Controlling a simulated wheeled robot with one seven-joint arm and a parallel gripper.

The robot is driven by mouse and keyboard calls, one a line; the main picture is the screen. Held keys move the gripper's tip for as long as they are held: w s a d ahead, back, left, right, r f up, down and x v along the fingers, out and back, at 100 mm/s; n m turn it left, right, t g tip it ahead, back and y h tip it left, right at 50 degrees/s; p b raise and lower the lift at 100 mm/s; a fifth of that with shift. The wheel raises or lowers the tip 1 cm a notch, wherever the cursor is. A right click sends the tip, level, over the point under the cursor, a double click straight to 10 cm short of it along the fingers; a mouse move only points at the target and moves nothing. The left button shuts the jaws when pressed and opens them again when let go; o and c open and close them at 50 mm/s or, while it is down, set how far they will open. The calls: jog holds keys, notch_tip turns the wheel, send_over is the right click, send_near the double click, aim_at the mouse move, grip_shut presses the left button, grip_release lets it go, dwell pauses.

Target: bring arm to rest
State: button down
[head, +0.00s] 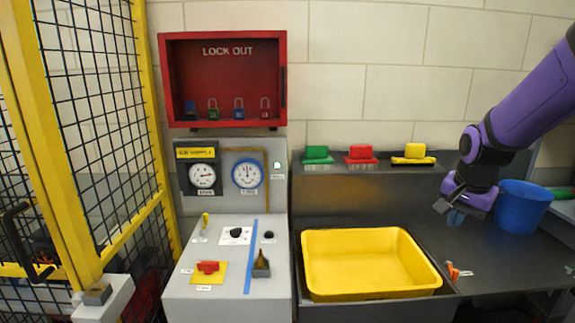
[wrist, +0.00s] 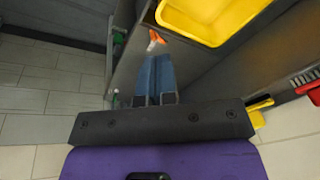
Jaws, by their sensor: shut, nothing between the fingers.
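My purple arm reaches in from the right in the head view. My gripper (head: 456,217) hangs over the dark bench, between the yellow tray (head: 312,268) and the blue bucket (head: 522,208). In the wrist view the two blue fingers of my gripper (wrist: 155,75) lie together, with nothing between them. The gripper is shut and empty.
A small orange-and-white item (head: 454,271) lies on the bench right of the tray. A red lockout box (head: 225,80), a grey control panel (head: 222,262) and a yellow mesh fence (head: 150,130) are at left.

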jog(key=s+a+r+n+t, duration=0.1)
jog(key=s+a+r+n, duration=0.1)
jog(key=s, duration=0.5)
jog(key=s+a+r+n, duration=0.2)
jog(key=s+r+n, duration=0.2)
jog(key=s+r, duration=0.2)
jog(key=s+a+r+n+t, duration=0.1)
jog(key=s+a+r+n, duration=0.1)
jog(key=s, duration=0.8)
notch_tip(320, 180, up, 2)
jog(key=shift+a+r+n+t, duration=0.15)
jog(key=shift+n+t, duration=0.15)
jog(key=shift+n, duration=0.5)
